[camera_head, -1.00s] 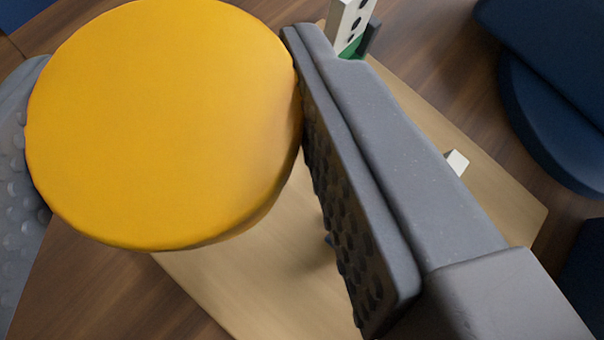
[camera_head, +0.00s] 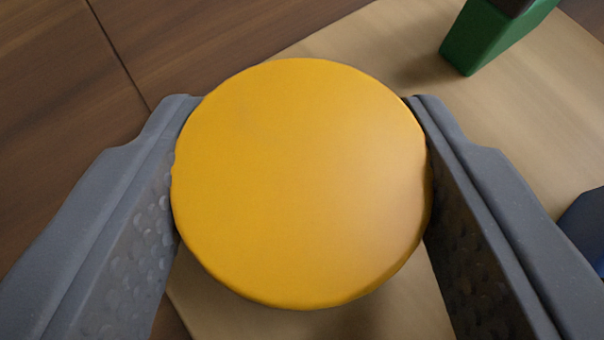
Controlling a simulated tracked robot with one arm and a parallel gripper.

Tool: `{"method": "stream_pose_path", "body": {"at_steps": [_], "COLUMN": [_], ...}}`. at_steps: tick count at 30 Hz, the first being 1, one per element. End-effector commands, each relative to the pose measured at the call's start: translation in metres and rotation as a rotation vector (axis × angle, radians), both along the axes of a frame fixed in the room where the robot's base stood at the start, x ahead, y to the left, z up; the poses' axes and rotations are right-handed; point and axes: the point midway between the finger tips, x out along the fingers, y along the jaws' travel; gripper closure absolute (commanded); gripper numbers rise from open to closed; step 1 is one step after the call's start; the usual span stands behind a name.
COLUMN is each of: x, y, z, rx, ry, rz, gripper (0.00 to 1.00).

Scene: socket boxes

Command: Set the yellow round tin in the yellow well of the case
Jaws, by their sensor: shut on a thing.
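The yellow round tin (camera_head: 300,180) fills the middle of the view, its flat round top facing me. My gripper (camera_head: 303,165) is shut on it, with one grey finger touching each side. The tin appears to be above a pale wooden board, but its underside is hidden. The case with the yellow well cannot be made out in this view.
The pale wooden board (camera_head: 400,55) spreads from the lower middle to the upper right. A green block-like thing (camera_head: 490,35) stands on it at the upper right. A dark blue thing (camera_head: 588,225) shows at the right edge. Bare brown wooden floor or table (camera_head: 60,100) lies at left.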

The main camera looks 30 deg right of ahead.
Motion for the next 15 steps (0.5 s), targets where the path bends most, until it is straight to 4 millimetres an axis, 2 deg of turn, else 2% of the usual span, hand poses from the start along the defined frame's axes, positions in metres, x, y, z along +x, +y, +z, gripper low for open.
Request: {"method": "stream_pose_path", "body": {"at_steps": [6, 7, 9, 15], "x": [0.0001, 0.0, 0.0, -0.0001], "y": [0.0, 0.0, 0.0, -0.0001], "z": [-0.0007, -0.001, -0.0007, -0.0007], "rx": [0.0, 0.001, 0.001, 0.001], "ry": [0.0, 0.0, 0.0, 0.0], "rz": [0.0, 0.0, 0.0, 0.0], "gripper": [0.76, 0.48, 0.29, 0.29]}}
